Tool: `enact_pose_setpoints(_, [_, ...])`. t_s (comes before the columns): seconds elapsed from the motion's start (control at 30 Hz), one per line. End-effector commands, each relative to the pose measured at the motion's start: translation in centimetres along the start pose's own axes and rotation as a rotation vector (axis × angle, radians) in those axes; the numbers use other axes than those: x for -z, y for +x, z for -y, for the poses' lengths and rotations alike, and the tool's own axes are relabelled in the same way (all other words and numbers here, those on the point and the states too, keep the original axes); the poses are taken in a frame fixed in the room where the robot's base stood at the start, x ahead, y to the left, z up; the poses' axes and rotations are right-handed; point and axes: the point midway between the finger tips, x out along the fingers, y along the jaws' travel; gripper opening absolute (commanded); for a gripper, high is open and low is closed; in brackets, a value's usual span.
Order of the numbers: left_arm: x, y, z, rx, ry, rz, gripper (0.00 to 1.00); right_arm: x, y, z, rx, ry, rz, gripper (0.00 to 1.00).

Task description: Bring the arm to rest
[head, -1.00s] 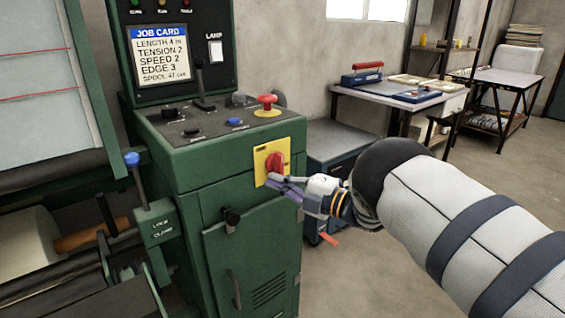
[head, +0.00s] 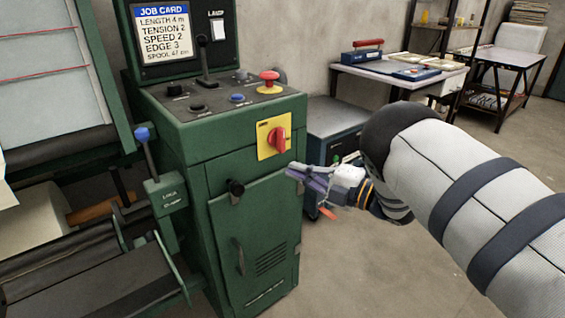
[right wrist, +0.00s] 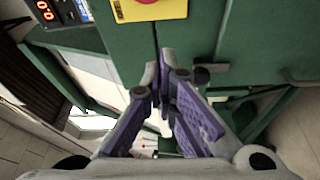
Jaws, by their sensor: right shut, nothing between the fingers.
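My right arm (head: 470,200) comes in from the right in the head view. Its gripper (head: 292,172) is in the air in front of the green machine cabinet, a little right of and below the red rotary switch (head: 278,140) on its yellow plate. The gripper is apart from the switch. In the right wrist view the purple-padded fingers (right wrist: 164,88) meet at their tips, shut with nothing between them. The yellow plate (right wrist: 150,10) shows beyond them at the top. My left gripper is not in view.
The green cabinet (head: 225,215) carries a red mushroom button (head: 269,78), a blue button (head: 237,98) and a black lever (head: 204,58). A blue-knobbed lever (head: 143,135) stands at its left. Tables with tools (head: 400,72) stand behind. Floor is free between cabinet and arm.

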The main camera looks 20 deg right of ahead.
Motion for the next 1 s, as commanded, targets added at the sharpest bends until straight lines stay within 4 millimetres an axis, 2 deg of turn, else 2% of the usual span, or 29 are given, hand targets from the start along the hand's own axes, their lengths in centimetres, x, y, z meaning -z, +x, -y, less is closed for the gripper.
enact_pose_setpoints(0.13, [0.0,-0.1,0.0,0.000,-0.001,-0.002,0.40,0.0,-1.0,0.0,0.000,0.000,0.000,0.00])
enact_pose_setpoints(0.57, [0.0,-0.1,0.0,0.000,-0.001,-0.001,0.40,0.0,-1.1,0.1,0.002,0.001,0.000,0.00])
enact_pose_setpoints(0.63, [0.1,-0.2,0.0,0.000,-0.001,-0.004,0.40,-0.2,-1.4,0.8,0.015,0.033,0.028,0.00])
enact_pose_setpoints(0.67, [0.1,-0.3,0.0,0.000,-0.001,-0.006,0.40,-0.3,-1.9,1.6,0.032,0.072,0.061,0.00])
enact_pose_setpoints(0.73, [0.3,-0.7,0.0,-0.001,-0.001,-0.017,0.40,-0.9,-3.9,5.1,0.098,0.231,0.198,0.00])
enact_pose_setpoints(0.77, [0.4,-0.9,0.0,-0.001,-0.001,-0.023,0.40,-0.9,-5.2,7.2,0.138,0.322,0.277,0.00])
enact_pose_setpoints(0.83, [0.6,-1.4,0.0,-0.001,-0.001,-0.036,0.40,-0.1,-9.3,12.6,0.237,0.559,0.485,0.00])
enact_pose_setpoints(0.9, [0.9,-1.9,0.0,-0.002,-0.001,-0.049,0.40,2.1,-13.9,17.4,0.333,0.780,0.686,0.00])
enact_pose_setpoints(0.93, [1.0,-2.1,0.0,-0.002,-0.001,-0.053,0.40,3.4,-15.9,19.2,0.372,0.866,0.768,0.00])
enact_pose_setpoints(1.0, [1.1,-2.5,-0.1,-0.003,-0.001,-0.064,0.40,7.1,-20.7,22.7,0.466,1.053,0.960,0.00])
